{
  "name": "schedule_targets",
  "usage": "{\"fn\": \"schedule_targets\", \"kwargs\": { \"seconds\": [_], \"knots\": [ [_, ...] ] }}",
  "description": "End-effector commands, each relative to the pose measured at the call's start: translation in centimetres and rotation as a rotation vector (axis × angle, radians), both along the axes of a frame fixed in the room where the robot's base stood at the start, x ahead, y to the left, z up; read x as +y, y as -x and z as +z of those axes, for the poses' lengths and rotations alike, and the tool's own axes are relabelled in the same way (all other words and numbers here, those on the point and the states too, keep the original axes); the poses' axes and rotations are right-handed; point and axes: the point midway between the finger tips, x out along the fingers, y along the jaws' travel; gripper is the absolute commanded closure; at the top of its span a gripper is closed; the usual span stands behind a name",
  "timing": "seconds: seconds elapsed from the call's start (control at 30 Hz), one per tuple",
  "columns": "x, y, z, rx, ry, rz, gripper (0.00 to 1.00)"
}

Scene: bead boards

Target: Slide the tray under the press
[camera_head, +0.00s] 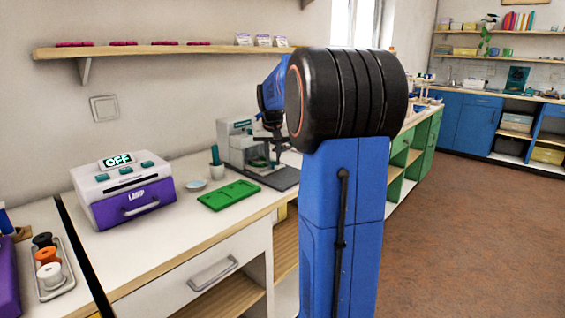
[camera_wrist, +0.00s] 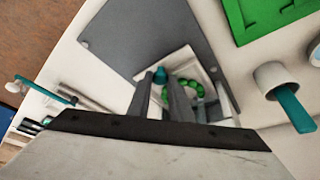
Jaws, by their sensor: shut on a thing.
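A small pale tray (camera_wrist: 207,72) with a ring of green beads (camera_wrist: 195,88) lies by a dark grey plate (camera_wrist: 145,40) in the wrist view. My gripper (camera_wrist: 163,84) is shut on the tray at its near side, beside a teal knob (camera_wrist: 160,74). The fingers hide part of the tray and beads. In the head view, the grey-and-white press (camera_head: 236,132) stands at the back of the counter, and my gripper (camera_head: 272,150) is in front of it. My arm blocks some of that area, and the tray's exact position relative to the press cannot be told.
A green board (camera_head: 229,195) lies left of the dark plate. A cup (camera_head: 217,171) with a teal-handled tool and a small white dish (camera_head: 195,185) stand near it. The counter's front strip is clear.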

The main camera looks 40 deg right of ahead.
Motion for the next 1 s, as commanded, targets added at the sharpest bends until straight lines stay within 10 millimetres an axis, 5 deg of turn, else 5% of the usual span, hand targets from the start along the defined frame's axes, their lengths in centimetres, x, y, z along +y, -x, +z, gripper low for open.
{"fn": "schedule_targets", "kwargs": {
  "seconds": [0.37,0.4,0.47,0.8,1.0],
  "knots": [
    [0.0,-0.6,0.1,-0.005,0.002,0.0,1.0],
    [0.0,-0.6,0.1,-0.005,0.002,0.0,0.72],
    [0.0,-0.6,0.1,-0.004,0.001,0.0,0.63],
    [0.1,-0.4,0.3,-0.002,0.001,-0.001,0.63],
    [0.6,0.2,2.5,-0.005,0.002,-0.001,0.63]
  ]
}}
